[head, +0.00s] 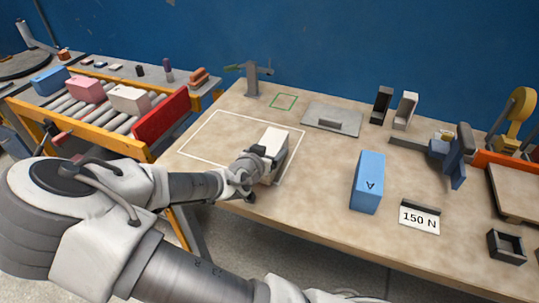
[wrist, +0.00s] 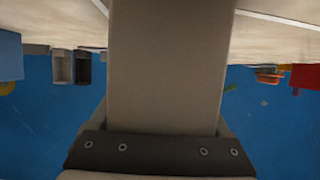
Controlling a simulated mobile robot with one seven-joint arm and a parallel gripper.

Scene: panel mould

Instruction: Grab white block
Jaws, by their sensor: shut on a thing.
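A white block (head: 274,141) stands at the right side of the white outlined area (head: 213,114) on the workbench. My gripper (head: 262,166) is shut on it from the near side and hides its lower front part. In the wrist view the block (wrist: 168,60) fills the middle, directly against the dark gripper pad. I cannot tell whether its base touches the bench. Another whitish block (head: 129,99) lies on the roller conveyor at the left, beside a pink block (head: 86,89) and a blue one (head: 50,80).
A blue block marked A (head: 368,182) stands right of my gripper, with a "150 N" sign (head: 419,218) beside it. A grey plate (head: 332,119) lies behind. A vise (head: 455,155) and a small dark tray (head: 507,247) are at the right.

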